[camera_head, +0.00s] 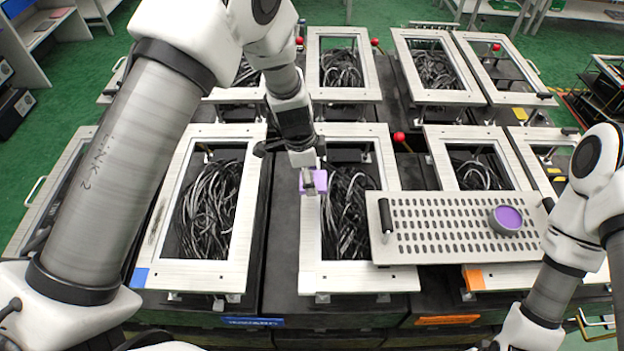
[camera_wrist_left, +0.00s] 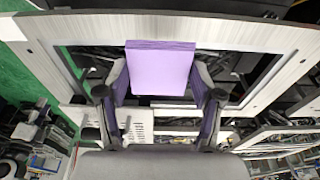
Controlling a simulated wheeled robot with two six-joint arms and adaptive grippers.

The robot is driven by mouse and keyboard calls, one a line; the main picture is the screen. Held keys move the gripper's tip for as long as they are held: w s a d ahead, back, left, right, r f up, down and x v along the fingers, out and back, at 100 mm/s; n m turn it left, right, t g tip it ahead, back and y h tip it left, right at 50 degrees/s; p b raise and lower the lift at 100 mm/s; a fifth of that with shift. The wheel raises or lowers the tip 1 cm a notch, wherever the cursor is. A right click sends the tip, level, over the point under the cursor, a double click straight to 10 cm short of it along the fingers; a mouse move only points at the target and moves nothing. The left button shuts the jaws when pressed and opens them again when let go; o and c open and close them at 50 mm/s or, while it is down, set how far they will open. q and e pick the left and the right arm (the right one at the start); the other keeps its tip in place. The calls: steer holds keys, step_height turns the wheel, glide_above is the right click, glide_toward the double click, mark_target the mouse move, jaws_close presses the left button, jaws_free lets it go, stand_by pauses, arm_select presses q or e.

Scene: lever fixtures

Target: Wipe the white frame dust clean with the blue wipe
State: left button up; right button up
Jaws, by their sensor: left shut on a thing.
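The wipe also shows between the fingers in the left wrist view (camera_wrist_left: 160,68). The gripper is over the upper left part of the front middle white frame (camera_head: 311,240); I cannot tell whether the wipe touches it. The front left white frame (camera_head: 198,274) has a blue corner tag (camera_head: 140,277) and a faint dark smudge on its left rail. My right arm is at the right edge, its gripper out of view.
A perforated plate (camera_head: 440,240) with a black handle and a purple round piece (camera_head: 508,218) overlaps the middle and right frames. Dark cables (camera_head: 212,210) fill the openings. Red knobs (camera_head: 398,137) stand between frames. More frames stand behind.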

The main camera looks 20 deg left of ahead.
arm_select(q)
step_height(320, 180, up, 2)
steer(key=shift+w+r+p, duration=0.15)
steer(key=shift+p, duration=0.5)
steer(key=shift+r, duration=0.3)
